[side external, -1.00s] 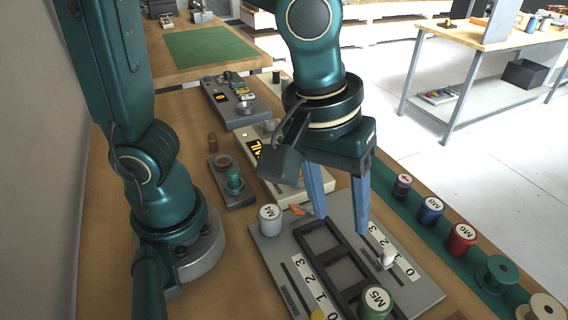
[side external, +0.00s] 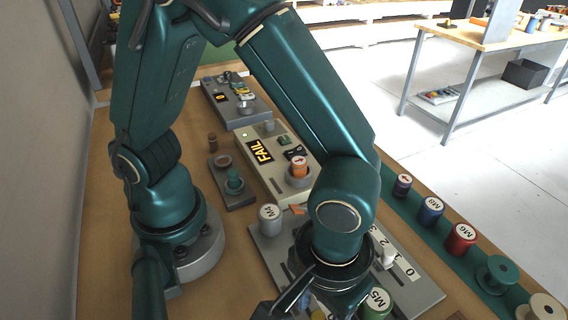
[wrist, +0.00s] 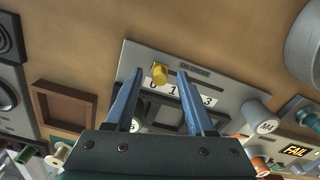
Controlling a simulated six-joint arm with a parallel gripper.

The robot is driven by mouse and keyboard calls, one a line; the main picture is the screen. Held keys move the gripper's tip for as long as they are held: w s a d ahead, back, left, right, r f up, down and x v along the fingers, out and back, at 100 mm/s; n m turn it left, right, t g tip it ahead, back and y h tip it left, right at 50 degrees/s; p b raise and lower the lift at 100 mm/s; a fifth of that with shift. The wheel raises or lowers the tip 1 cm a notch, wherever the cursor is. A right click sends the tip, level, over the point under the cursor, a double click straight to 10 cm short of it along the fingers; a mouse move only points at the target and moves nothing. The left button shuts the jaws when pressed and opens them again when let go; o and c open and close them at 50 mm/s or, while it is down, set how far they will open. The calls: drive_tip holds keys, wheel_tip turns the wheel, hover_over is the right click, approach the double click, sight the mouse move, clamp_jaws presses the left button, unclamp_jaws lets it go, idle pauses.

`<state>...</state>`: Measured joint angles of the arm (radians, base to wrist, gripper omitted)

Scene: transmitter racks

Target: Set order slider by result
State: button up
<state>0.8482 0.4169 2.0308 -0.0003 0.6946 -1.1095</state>
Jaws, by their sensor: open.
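The grey slider panel (side external: 265,245) has two scales marked 0 to 3. Its yellow slider knob (wrist: 160,74) stands by the 0 in the wrist view, at one end of its scale.
A grey M4 cylinder (side external: 269,218) and a green M5 spool (side external: 376,303) stand on the panel. An orange spool (side external: 299,167) sits on the tester. Several spools, including the red M6 (side external: 461,239), line the green strip at right. A brown tray (wrist: 64,108) lies beside the panel.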

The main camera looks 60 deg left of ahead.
clamp_jaws()
idle(1.4)
